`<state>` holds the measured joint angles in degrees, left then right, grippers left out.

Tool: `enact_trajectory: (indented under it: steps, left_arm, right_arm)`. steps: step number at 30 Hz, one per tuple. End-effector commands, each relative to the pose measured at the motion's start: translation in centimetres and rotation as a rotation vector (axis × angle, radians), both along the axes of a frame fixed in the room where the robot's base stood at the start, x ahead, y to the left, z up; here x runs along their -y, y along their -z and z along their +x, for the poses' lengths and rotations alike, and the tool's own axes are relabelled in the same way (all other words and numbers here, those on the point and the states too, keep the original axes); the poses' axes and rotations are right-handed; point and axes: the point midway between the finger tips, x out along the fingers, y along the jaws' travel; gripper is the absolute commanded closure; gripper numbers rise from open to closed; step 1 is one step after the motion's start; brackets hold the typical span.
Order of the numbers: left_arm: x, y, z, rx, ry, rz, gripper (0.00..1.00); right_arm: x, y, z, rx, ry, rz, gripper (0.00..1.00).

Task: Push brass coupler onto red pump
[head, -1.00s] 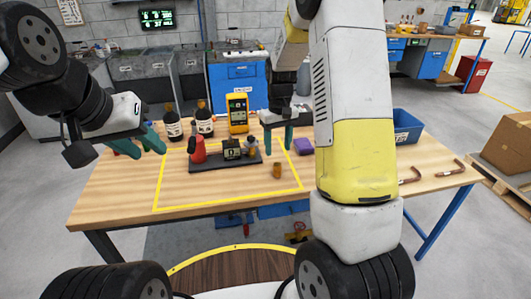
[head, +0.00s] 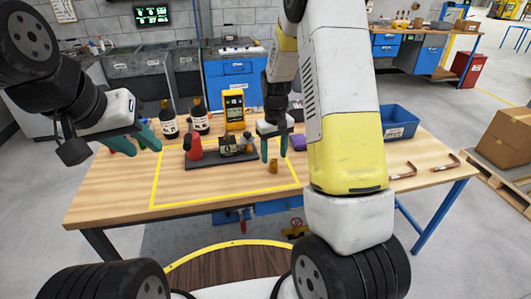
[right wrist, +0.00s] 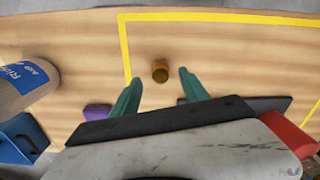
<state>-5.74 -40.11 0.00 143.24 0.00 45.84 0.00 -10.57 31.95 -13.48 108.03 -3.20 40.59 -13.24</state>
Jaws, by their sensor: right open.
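The brass coupler (head: 273,166), a small brown-gold cylinder, stands upright on the table inside the yellow outline. The red pump (head: 195,147) stands at the left end of a dark tray (head: 207,163). My right gripper (head: 274,148) is open and empty, above and just behind the coupler. In the right wrist view the coupler (right wrist: 160,71) shows beyond the gap between the green fingertips (right wrist: 158,83), not visibly touched. My left gripper (head: 135,143) is open and empty, left of the pump above the table.
A dark boxy device (head: 227,145) and another brass-coloured piece (head: 247,142) are on the tray. Two dark bottles (head: 200,117) and a yellow meter (head: 234,110) stand behind. A purple block (head: 299,142) and a blue bin (head: 398,122) are to the right. The front table is clear.

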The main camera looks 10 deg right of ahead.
Motion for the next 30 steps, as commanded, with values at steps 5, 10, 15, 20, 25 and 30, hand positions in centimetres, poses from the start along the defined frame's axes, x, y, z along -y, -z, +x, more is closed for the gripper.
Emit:
enact_trajectory:
  steps: [5,10,15,20,25,30]
  left_arm:
    - [0.0,0.0,0.0,0.0,0.0,0.0,0.64]
    - [0.0,0.0,0.0,0.0,0.0,0.0,0.64]
    - [0.0,0.0,0.0,0.0,0.0,0.0,0.64]
    - [0.0,0.0,0.0,0.0,0.0,0.0,0.64]
    - [0.0,0.0,0.0,0.0,0.0,0.0,0.64]
    - [0.0,0.0,0.0,0.0,0.0,0.0,0.64]
  right_arm:
    - [-0.1,2.7,-0.4,-0.004,0.001,-0.001,0.47]
    - [-0.1,3.4,-0.3,0.0,0.0,0.0,0.47]
    - [-0.1,3.4,-0.3,0.0,0.0,0.0,0.47]
    - [-0.1,3.4,-0.3,0.0,0.0,0.0,0.57]
    - [-0.1,3.4,-0.3,0.0,0.0,0.0,0.9]
    - [-0.1,3.4,-0.3,0.0,0.0,0.0,1.0]
